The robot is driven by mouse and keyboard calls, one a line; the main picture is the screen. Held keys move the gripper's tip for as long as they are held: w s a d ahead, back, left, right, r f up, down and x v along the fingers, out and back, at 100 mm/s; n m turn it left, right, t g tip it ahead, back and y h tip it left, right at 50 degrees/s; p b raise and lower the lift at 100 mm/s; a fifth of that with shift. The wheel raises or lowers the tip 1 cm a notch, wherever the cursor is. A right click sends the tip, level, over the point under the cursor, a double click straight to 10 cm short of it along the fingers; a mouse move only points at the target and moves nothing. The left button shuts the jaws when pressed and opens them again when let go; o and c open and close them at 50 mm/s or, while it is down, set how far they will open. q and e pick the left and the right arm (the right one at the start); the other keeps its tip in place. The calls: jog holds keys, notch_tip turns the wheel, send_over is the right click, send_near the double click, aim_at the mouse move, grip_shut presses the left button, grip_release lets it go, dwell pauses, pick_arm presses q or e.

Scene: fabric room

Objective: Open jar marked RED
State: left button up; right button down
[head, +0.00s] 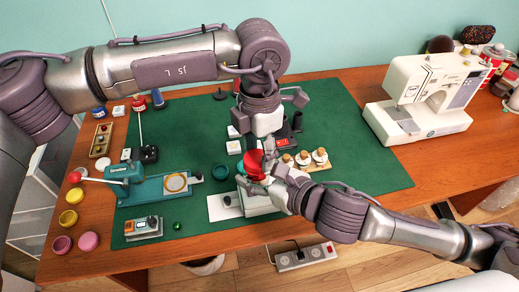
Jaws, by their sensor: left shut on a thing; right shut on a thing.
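A red jar (254,164) is held over the front middle of the green mat. My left gripper (266,150) comes down on it from above, and its fingers are shut at its upper part. My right gripper (268,178) reaches in from the right and is shut on its lower right side. The fingers hide much of the jar, so its marking and the line between lid and body cannot be made out.
The green mat (360,165) bears a teal device (150,190) at left and a wooden holder with corked bottles (303,160) just right of the grippers. A white-grey block (225,207) lies below them. A sewing machine (420,95) stands at right. Several small pots (68,218) line the left edge.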

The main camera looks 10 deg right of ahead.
pick_arm(q)
jog(key=shift+w+d+r, duration=0.1)
jog(key=shift+w+r, duration=0.05)
jog(key=shift+r, duration=0.35)
jog(key=shift+w+d+r, duration=0.1)
jog(key=shift+r, duration=0.35)
pick_arm(e)
jog(key=shift+s+a+f, duration=0.15)
jog(key=shift+s+f, duration=0.1)
jog(key=shift+s, duration=0.05)
pick_arm(q)
jog(key=shift+s+a, duration=0.1)
jog(key=shift+s, duration=0.05)
pick_arm(e)
jog(key=shift+w, duration=0.1)
jog(key=shift+w+r, duration=0.1)
